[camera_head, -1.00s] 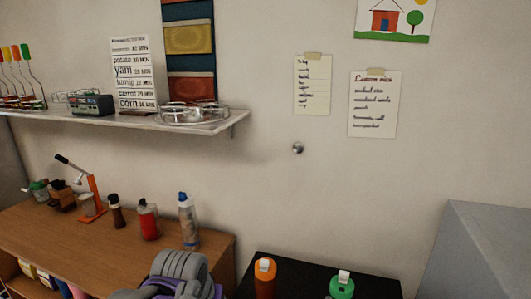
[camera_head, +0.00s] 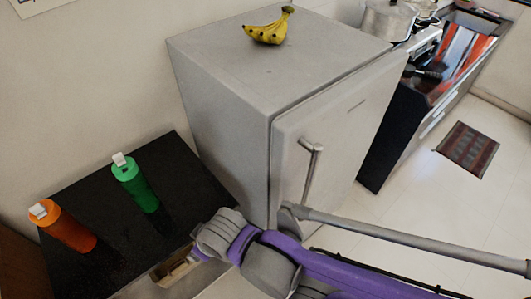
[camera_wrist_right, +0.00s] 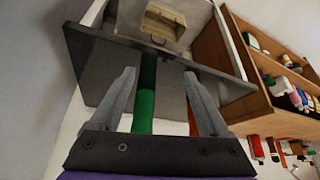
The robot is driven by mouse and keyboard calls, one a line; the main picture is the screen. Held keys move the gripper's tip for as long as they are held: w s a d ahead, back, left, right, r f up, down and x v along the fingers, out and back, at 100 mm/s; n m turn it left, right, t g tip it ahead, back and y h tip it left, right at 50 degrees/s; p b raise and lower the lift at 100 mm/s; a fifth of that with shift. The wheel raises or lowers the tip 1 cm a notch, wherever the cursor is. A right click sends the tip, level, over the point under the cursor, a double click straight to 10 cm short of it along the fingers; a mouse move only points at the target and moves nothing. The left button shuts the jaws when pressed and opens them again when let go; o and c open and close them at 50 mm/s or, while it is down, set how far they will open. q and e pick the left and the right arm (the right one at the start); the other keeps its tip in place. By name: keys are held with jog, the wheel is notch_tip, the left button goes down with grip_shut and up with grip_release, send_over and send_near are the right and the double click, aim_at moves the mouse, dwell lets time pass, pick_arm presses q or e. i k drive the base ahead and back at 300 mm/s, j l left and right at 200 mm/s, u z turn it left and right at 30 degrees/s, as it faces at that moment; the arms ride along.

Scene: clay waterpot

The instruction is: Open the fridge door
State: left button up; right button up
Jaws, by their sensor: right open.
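The grey fridge (camera_head: 220,95) stands in the middle of the head view. Its front door (camera_head: 335,125) looks shut and carries a vertical bar handle (camera_head: 309,170). My right arm, purple and grey, crosses the lower part of the head view, below and in front of the fridge. Its fingers are not clear there. In the right wrist view my right gripper (camera_wrist_right: 159,80) is open, with its two fingers apart. It faces the black-topped cabinet, away from the fridge handle, and the handle is not in that view. My left gripper is not in view.
A green bottle (camera_head: 135,184) and an orange bottle (camera_head: 66,228) stand on the black cabinet top (camera_head: 95,190). Bananas (camera_head: 268,30) lie on the fridge. A beige box (camera_head: 178,270) sits low by the cabinet. Pale floor (camera_head: 455,205) is open at right.

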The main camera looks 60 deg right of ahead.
aim_at(320, 146)
jog(key=k+l+z, duration=0.15)
jog(key=z, duration=2.45)
